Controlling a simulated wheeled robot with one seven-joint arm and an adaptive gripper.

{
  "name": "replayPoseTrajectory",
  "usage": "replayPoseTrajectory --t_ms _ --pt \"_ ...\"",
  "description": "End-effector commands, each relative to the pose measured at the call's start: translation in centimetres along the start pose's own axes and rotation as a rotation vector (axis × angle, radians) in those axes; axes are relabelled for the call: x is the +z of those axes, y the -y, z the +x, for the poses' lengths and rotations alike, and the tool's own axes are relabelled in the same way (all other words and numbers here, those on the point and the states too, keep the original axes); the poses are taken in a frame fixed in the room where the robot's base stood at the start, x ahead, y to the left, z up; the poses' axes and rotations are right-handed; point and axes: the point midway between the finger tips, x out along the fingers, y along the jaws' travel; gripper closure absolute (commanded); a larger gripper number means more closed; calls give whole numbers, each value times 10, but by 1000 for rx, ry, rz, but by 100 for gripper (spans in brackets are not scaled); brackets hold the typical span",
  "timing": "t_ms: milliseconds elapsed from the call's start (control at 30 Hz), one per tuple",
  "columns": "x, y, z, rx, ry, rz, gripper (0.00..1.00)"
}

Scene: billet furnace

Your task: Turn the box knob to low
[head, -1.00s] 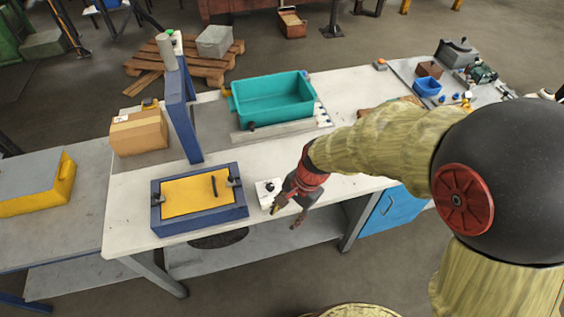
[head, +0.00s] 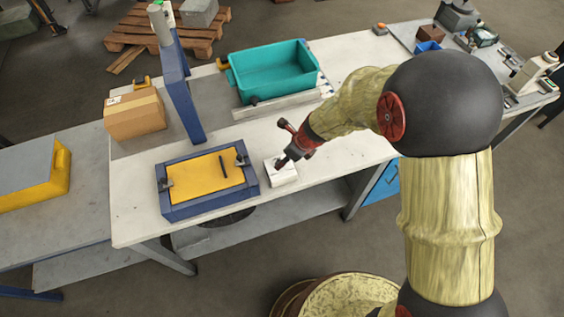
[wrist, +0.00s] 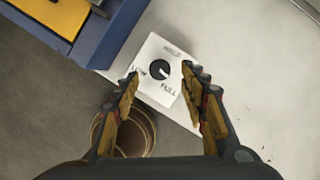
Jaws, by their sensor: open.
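A white box (wrist: 178,50) with a round black knob (wrist: 159,69) lies near the table's front edge in the wrist view. Printed words stand around the knob: LOW to its left, FULL at its lower right, and a third, hard to read, above. A pale mark on the knob seems to face FULL, but it is small. My gripper (wrist: 161,74) is open, one finger either side of the knob, apparently not touching it. In the head view my gripper (head: 282,161) hangs over the white box (head: 283,178) and hides the knob.
A blue-framed box with a yellow top (head: 207,181) stands close to the left of the white box. A teal bin (head: 274,72) and a blue post (head: 180,85) stand behind, with a cardboard box (head: 135,115) further left.

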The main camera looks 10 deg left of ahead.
Motion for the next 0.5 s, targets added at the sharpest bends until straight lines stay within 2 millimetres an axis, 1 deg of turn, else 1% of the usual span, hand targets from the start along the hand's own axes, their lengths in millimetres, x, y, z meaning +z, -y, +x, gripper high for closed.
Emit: replayPoseTrajectory --t_ms 33,200,333,500 --pt "-1 0 10 0 -1 -1 57" --pt "0 0 28 -1 0 -2 57" --pt "0 0 33 0 0 -2 57" --pt "0 0 34 -1 1 -2 57"
